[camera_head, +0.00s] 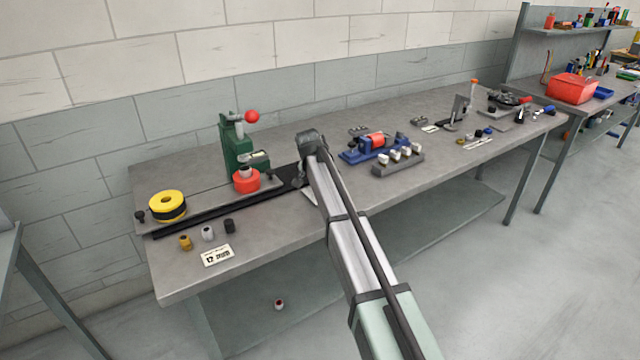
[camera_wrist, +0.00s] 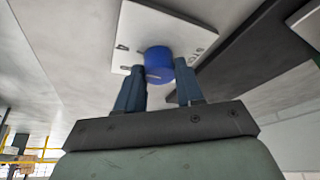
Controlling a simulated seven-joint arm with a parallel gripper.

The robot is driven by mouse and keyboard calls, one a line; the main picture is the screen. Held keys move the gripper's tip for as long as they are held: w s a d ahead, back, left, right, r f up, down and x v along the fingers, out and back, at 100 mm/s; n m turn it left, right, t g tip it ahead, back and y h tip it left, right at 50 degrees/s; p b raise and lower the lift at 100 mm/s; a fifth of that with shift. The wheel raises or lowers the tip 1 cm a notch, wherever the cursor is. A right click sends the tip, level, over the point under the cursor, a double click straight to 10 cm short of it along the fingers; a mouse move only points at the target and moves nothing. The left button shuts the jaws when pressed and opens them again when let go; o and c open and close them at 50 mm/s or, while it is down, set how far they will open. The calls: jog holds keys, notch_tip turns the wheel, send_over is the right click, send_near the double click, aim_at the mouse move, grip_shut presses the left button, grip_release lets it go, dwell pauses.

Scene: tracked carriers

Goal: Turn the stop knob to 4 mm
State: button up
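The stop knob (camera_wrist: 158,63) is a blue cylinder with a pale pointer mark on its near face. In the head view my arm hides the knob and the fingers; a pale corner of the plate (camera_head: 308,197) shows beside the arm, near the right end of a black rail.
A yellow roll (camera_head: 168,206), several small bushings and a "12" card (camera_head: 217,255) lie left. A blue fixture (camera_head: 365,150) and grey block (camera_head: 400,160) stand right of my arm.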

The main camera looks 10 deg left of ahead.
jog(key=o, duration=0.4)
jog(key=shift+r, duration=0.1)
jog(key=v, duration=1.3)
jog(key=shift+s+r, duration=0.15)
jog(key=shift+r, duration=0.15)
